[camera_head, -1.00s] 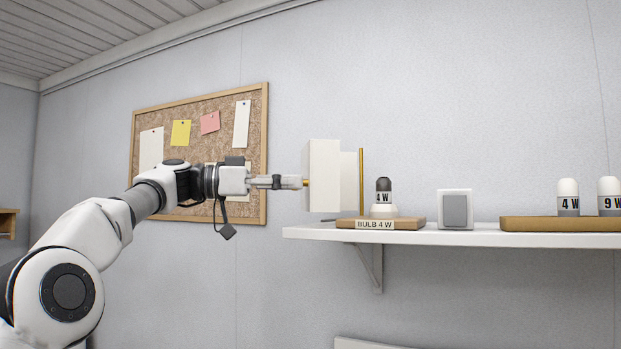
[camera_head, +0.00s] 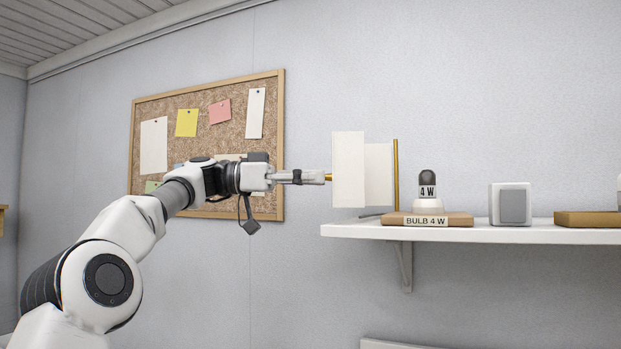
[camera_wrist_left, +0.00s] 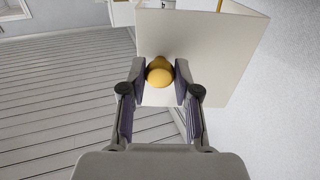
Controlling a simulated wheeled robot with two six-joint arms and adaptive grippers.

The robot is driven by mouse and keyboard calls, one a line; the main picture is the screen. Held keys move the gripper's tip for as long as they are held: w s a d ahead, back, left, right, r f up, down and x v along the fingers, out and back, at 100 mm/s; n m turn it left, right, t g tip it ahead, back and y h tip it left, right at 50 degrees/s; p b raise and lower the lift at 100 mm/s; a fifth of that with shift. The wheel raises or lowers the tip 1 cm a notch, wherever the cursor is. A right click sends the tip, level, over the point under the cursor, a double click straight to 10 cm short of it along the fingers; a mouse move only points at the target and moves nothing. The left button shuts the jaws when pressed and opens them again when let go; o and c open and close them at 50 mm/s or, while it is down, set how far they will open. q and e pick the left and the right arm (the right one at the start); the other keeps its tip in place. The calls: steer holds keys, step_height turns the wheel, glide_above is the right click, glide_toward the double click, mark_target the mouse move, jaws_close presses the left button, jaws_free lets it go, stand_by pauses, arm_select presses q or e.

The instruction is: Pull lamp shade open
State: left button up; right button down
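The lamp shade (camera_head: 348,168) is a pair of cream-white panels hinged by a brass post (camera_head: 396,176) at the left end of the shelf. Its near panel (camera_wrist_left: 220,55) fills the upper right of the left wrist view. A round brass knob (camera_wrist_left: 159,73) sticks out from that panel. My left gripper (camera_head: 326,178) comes in from the left at the knob. In the left wrist view its fingers (camera_wrist_left: 160,72) are closed in on both sides of the knob. The dark-topped bulb (camera_head: 427,186) stands uncovered right of the post.
The bulb's wooden base (camera_head: 440,219) reads "BULB 4 W". A grey-white switch box (camera_head: 510,205) and another wooden board (camera_head: 588,219) stand farther right on the white shelf (camera_head: 500,236). A cork board (camera_head: 205,100) hangs on the wall behind my left arm.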

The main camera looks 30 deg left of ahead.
arm_select(q)
steer(key=o, duration=0.3)
steer(key=shift+w, duration=0.1)
steer(key=v, duration=1.2)
steer(key=shift+f, duration=0.2)
steer(key=shift+d, duration=0.1)
